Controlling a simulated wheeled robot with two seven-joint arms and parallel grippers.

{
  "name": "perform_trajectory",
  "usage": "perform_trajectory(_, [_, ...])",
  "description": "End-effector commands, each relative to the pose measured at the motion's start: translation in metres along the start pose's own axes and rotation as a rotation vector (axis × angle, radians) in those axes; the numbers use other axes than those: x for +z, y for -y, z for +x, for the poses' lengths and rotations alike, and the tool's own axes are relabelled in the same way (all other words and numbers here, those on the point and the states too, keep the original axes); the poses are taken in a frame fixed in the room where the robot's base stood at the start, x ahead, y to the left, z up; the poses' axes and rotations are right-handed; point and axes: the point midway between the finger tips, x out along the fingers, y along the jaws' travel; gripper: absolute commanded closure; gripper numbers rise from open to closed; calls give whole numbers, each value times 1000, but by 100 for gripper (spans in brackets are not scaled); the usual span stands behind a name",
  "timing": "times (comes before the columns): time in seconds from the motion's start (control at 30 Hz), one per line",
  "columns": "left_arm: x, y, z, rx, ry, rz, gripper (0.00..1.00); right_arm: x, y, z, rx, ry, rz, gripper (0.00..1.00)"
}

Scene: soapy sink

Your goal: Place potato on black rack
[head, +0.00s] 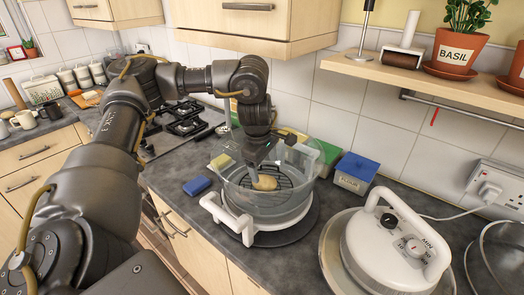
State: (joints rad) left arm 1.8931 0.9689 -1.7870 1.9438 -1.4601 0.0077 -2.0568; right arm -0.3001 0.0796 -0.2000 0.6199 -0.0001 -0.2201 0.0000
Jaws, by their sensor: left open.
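A light brown potato (265,183) lies inside a clear glass bowl (226,190), low down over the black wire rack (285,178). It appears to rest on the rack, though the glass blurs the contact. My left gripper (254,165) reaches down into the bowl from above. Its fingers are open and end just above and left of the potato; whether they touch it is hard to tell. My right gripper is not in view.
The bowl sits in a white handled base (229,219). A white dial-topped lid (380,252) stands at right. Blue sponge (197,186), yellow sponge (221,161) and blue-lidded flour tin (354,174) are nearby. A wooden shelf (425,82) overhangs behind.

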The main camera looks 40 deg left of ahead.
Motion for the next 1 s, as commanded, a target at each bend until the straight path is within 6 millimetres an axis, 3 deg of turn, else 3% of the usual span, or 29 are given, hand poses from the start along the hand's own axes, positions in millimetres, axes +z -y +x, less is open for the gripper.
perform_trajectory(0.1, [0,-2,-24,5,0,2,25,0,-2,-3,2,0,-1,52])
perform_trajectory(0.33, [0,-1,-50,2,0,1,25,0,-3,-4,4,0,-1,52])
perform_trajectory(1.0, [0,0,-56,0,1,0,25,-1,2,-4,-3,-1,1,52])
